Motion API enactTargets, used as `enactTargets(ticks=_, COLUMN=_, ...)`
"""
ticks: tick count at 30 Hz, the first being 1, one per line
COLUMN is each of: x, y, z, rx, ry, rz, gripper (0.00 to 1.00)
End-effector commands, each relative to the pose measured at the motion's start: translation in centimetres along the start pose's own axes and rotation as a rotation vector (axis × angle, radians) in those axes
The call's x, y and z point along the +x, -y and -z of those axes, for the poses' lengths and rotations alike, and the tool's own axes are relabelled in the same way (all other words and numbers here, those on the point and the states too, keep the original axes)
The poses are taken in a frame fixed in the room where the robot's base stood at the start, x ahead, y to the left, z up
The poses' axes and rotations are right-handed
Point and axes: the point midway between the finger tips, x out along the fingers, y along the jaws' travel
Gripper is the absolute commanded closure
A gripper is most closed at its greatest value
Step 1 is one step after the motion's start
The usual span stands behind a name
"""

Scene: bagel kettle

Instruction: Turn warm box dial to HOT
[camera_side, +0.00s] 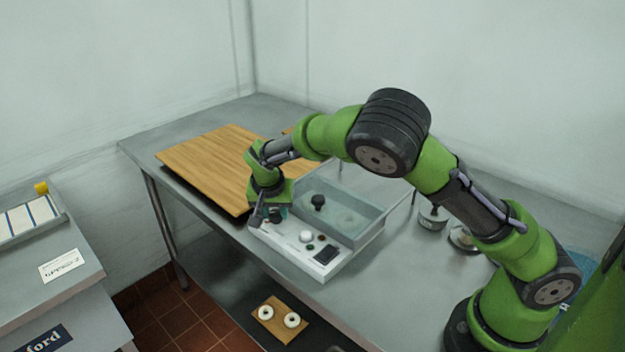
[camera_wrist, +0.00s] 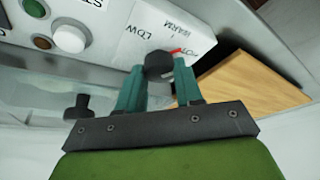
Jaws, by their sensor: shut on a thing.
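The warm box (camera_side: 345,215) is a clear-lidded box with a white control panel (camera_side: 292,250) on the steel table. My gripper (camera_side: 268,214) is low over the panel's left end. In the wrist view its two teal fingers (camera_wrist: 158,80) are shut on the dark round dial (camera_wrist: 158,65), one on each side. A red pointer mark (camera_wrist: 176,51) on the dial lies beside a partly hidden label at its upper right. The panel prints LOW and WARM near the dial. In the side view the gripper mostly hides the dial.
A white knob (camera_wrist: 69,39), a green button (camera_wrist: 34,8) and a brown button (camera_wrist: 42,43) share the panel. A black lid knob (camera_side: 318,201) stands on the box. A wooden board (camera_side: 205,165) lies left. A small board with two bagels (camera_side: 291,320) is below.

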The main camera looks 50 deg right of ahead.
Motion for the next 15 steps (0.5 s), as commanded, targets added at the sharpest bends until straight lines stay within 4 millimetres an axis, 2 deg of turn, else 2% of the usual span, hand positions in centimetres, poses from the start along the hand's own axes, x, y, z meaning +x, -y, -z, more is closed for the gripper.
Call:
enactTargets(ticks=6, x=0.02, y=0.16, z=-0.03, rx=0.171, ry=0.000, rz=-0.072, gripper=0.95)
enactTargets(ticks=15, x=0.04, y=0.23, z=-0.04, rx=0.340, ry=0.002, rz=-0.142, gripper=0.95)
